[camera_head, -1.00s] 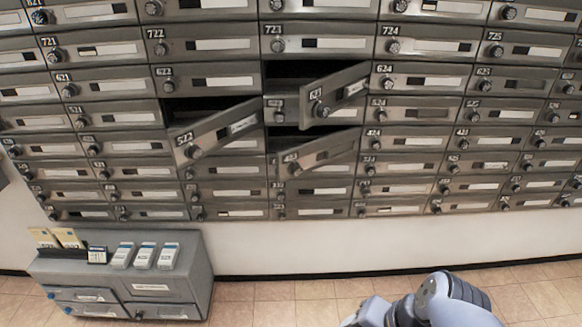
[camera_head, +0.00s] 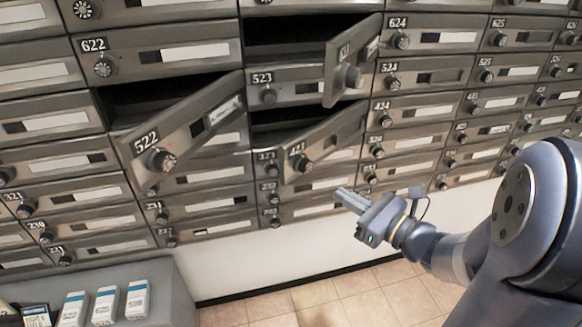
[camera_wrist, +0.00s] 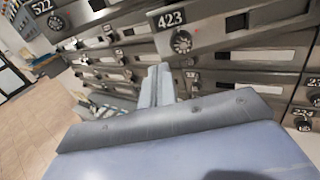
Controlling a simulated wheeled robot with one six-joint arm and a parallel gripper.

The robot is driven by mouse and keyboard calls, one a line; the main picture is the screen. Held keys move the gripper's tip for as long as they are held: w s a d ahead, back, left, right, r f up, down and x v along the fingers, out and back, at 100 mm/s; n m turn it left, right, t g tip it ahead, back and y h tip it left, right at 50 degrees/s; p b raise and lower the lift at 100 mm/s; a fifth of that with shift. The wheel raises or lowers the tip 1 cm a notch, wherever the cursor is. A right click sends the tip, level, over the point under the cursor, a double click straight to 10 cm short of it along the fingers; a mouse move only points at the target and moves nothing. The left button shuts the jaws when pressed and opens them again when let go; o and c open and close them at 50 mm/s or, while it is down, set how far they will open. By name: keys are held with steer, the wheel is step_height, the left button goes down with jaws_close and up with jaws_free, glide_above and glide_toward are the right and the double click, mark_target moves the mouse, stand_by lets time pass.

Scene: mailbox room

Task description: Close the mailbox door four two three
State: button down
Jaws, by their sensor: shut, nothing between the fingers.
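The grey metal door of mailbox 423 (camera_head: 325,146) stands open, swung outward, with its number and round dial toward its left end. In the wrist view the door (camera_wrist: 230,22) fills the top, with the label "423" and the dial at its left. My gripper (camera_head: 342,194) is shut and empty. It is below and a little right of the door's dial in the head view, apart from the door as far as I can tell. In the wrist view the fingers (camera_wrist: 157,80) point up toward the area just left of the dial.
Door 522 (camera_head: 185,127) hangs open to the left, and door 623 (camera_head: 351,62) is open above. Shut mailboxes surround them. A grey cabinet (camera_head: 185,310) with several small boxes on top stands at lower left. The tiled floor (camera_head: 345,290) below is clear.

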mark_target(289, 164)
steer(key=x, duration=1.3)
steer(key=shift+w+a+p, duration=0.25)
steer(key=shift+a+p, duration=0.05)
steer(key=shift+p, duration=0.05)
